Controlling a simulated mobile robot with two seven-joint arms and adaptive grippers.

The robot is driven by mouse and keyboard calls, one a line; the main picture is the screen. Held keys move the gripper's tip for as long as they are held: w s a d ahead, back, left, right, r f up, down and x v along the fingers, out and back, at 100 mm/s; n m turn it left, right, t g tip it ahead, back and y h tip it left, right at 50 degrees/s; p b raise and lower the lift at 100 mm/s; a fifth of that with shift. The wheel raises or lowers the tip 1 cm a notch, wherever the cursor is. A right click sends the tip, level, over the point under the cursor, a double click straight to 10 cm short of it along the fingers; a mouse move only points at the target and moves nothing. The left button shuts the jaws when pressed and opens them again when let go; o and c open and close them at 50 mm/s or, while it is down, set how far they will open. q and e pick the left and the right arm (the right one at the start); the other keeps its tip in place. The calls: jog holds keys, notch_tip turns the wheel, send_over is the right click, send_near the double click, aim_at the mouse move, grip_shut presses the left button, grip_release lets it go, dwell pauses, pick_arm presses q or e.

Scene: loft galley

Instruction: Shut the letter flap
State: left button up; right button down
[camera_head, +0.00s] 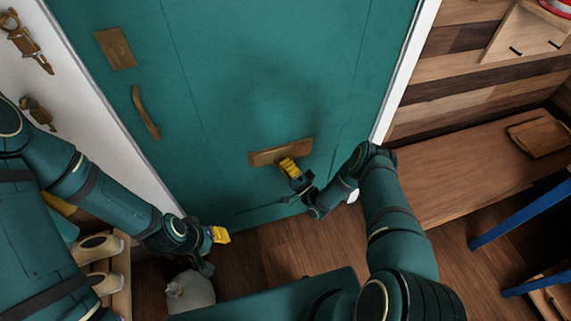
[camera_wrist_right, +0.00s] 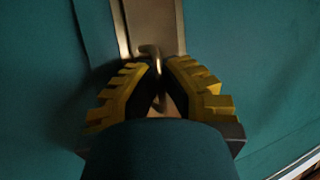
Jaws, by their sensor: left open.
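The brass letter flap (camera_head: 265,158) is a long plate low on the teal door (camera_head: 270,60). It also shows in the right wrist view (camera_wrist_right: 155,18), straight ahead of the fingers, with a small raised piece at its lower end. How far the flap stands open is not clear. My right gripper (camera_head: 287,163) is at the flap's lower edge, its yellow-padded fingers (camera_wrist_right: 159,68) brought together at the tips. My left gripper (camera_head: 222,235) is open, low at the left, apart from the flap.
A brass pull handle (camera_head: 146,112) and a brass plate (camera_head: 115,48) are on the door's left side. A shoe rack with pale shoes (camera_head: 98,246) and a whitish object (camera_head: 190,292) are by my left arm. A wooden bench (camera_head: 470,170) stands right of the door.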

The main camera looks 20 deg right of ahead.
jog(key=shift+w+f+n+t+y, duration=0.35)
jog(key=shift+w+n+t+y, duration=0.15)
jog(key=shift+n+t+y, duration=0.4)
jog(key=c, duration=1.4)
grip_release()
jog(key=v, duration=1.2)
jog(key=shift+w, duration=0.1)
jog(key=shift+w, duration=0.1)
